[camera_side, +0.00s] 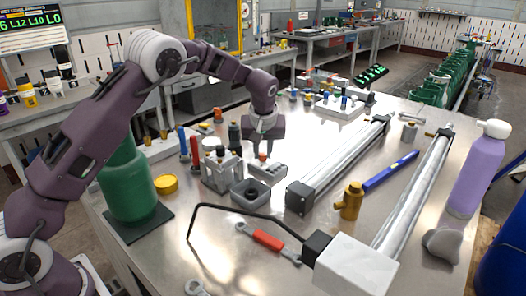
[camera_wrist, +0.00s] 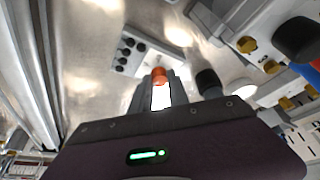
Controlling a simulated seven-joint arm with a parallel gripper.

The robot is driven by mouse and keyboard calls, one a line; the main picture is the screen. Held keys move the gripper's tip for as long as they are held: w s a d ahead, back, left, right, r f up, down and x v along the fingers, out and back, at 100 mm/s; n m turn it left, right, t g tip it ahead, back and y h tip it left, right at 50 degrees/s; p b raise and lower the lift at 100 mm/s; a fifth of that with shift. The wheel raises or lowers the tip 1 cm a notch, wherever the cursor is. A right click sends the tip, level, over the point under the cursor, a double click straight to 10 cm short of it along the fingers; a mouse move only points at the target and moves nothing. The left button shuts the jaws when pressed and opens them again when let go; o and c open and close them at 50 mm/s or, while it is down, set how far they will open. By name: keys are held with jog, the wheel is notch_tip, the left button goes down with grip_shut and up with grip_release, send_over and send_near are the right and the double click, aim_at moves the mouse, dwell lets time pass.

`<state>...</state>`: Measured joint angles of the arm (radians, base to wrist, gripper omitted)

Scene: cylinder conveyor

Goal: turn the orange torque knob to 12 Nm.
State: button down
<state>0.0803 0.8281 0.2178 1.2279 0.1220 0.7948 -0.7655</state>
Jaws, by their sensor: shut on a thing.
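The orange torque knob (camera_side: 262,156) shows as a small orange top just under my gripper (camera_side: 263,148) in the side view. In the wrist view, the orange knob (camera_wrist: 160,75) sits between the fingertips of my gripper (camera_wrist: 161,86). My gripper is shut on it and points down. The knob's scale or pointer is too small to read. A green-lit display (camera_side: 371,75) stands tilted at the back of the table; I cannot read its digits surely.
A grey box with a round dark opening (camera_side: 249,195) stands in front of the knob. Long silver cylinders (camera_side: 345,160) lie to the right. A red-handled wrench (camera_side: 268,240), a brass fitting (camera_side: 350,201) and a purple bottle (camera_side: 474,172) are on the table.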

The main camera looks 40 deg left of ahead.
jog(key=m+h, duration=0.1)
jog(key=m, duration=0.1)
jog(key=m+h, duration=0.1)
jog(key=m, duration=0.2)
jog(key=shift+s+a+m+t, duration=0.1)
jog(key=shift+a+m+t, duration=0.1)
jog(key=shift+m+t, duration=0.15)
jog(key=m+h, duration=0.2)
jog(key=m, duration=0.3)
jog(key=shift+a, duration=0.1)
jog(key=shift+m, duration=0.35)
jog(key=c, duration=1.3)
grip_release()
jog(key=shift+o, duration=0.2)
jog(key=v, duration=0.7)
jog(key=shift+s+r, duration=0.1)
jog(key=shift+s, duration=0.05)
